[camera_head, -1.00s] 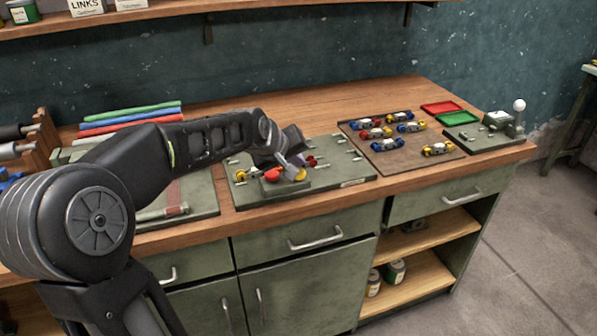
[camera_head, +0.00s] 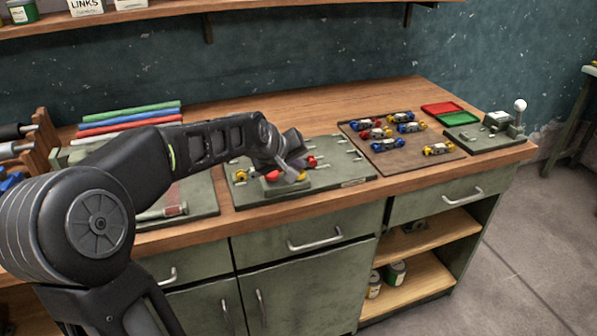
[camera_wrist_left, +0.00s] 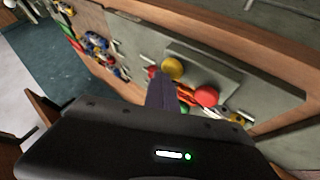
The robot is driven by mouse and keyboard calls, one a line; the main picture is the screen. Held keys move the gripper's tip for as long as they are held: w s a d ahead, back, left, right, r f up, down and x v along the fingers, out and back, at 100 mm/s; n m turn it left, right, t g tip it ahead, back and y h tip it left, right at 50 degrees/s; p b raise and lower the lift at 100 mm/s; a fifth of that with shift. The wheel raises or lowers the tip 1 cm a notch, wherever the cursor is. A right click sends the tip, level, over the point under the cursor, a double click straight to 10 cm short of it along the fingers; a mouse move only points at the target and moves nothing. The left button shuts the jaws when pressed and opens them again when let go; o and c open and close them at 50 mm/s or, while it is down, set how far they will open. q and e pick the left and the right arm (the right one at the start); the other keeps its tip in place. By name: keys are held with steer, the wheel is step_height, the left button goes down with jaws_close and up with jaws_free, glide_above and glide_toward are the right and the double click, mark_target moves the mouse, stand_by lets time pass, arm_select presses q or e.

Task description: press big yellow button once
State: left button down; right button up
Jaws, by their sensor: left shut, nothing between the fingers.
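The big yellow button (camera_wrist_left: 173,69) sits on a raised grey-green block on the bench panel, beside a red button (camera_wrist_left: 206,96). In the head view the yellow button (camera_head: 302,177) is mostly hidden behind my left gripper (camera_head: 298,171), and the red button (camera_head: 272,177) shows to its left. My left gripper (camera_wrist_left: 162,80) is shut and empty, with its tips right at the yellow button's near edge in the wrist view. I cannot tell whether they touch it. My right gripper is not in view.
The panel (camera_head: 345,183) also holds pegs and small red and yellow parts close around the gripper. A brown board (camera_head: 440,162) with several coloured parts lies to the right. Beyond it are red and green trays (camera_head: 460,118) and a box with a white-knobbed lever (camera_head: 519,106).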

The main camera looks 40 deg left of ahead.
arm_select(q)
steer(key=shift+s+f+b, duration=0.1)
steer(key=shift+f+b, duration=0.5)
steer(key=shift+f, duration=0.3)
steer(key=shift+r, duration=0.1)
stand_by(0.5)
steer(key=shift+r+p, duration=1.1)
steer(key=shift+r, duration=0.25)
steer(key=shift+r, duration=0.1)
step_height(320, 180, up, 5)
steer(key=p, duration=0.4)
stand_by(0.4)
